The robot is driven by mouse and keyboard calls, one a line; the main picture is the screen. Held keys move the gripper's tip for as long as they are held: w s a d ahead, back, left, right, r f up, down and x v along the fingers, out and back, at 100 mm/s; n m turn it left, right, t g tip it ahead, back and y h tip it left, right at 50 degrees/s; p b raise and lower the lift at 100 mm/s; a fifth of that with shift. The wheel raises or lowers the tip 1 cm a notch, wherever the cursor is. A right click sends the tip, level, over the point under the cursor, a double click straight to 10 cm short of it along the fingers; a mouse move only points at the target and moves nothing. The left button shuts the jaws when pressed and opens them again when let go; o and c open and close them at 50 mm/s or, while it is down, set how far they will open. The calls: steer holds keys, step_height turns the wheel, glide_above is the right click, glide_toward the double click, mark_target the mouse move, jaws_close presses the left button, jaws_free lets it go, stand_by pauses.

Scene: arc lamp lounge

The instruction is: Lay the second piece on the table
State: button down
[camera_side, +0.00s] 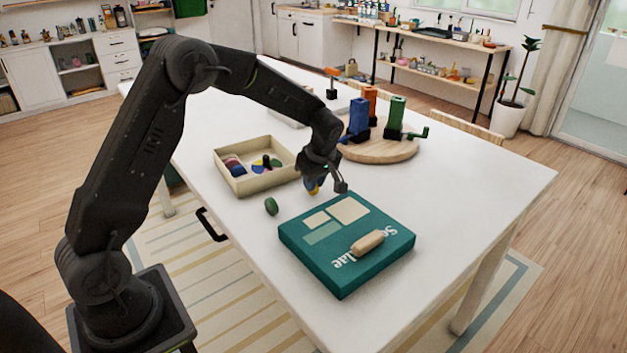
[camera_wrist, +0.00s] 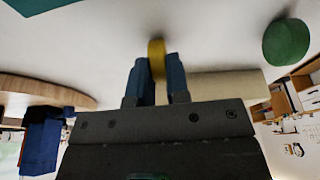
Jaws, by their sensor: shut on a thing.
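My gripper (camera_side: 318,186) is shut on a yellow piece (camera_wrist: 156,58), which shows edge-on between the blue fingertips in the wrist view. In the side view the yellow piece (camera_side: 313,189) is mostly hidden by the fingers, low over the white table (camera_side: 455,190). I cannot tell whether it touches the table. A green round piece (camera_side: 271,206) rests on the table left of my gripper; it also shows at the upper right of the wrist view (camera_wrist: 287,42). A cream open tray (camera_side: 240,187) with several coloured pieces stands behind and left of my gripper.
A teal game box (camera_side: 333,281) with a wooden roll on it lies just in front of my gripper. A round wooden board (camera_side: 362,153) with blue, orange and green upright objects stands behind and right. The table's right side is clear.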

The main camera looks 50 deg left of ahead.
steer(key=shift+f, duration=0.1)
steer(key=c, duration=1.1)
jaws_free()
steer(key=s+d+r+m+t, duration=0.1)
steer(key=s+d+r+m, duration=0.15)
steer(key=r, duration=0.55)
steer(key=s+d+r+m, duration=0.1)
steer(key=s+d+r, duration=0.25)
steer(key=r, duration=0.55)
steer(key=s+d+m+t+h, duration=0.1)
steer(key=s+d+m+t, duration=0.1)
steer(key=s+m, duration=0.5)
steer(key=s+d+m+t+h, duration=0.2)
steer(key=s+d+m, duration=0.3)
steer(key=s, duration=0.9)
steer(key=shift+s+r+m+t, duration=0.2)
steer(key=shift+s+m+t, duration=0.15)
steer(key=shift+m, duration=0.9)
steer(key=shift+d, duration=0.1)
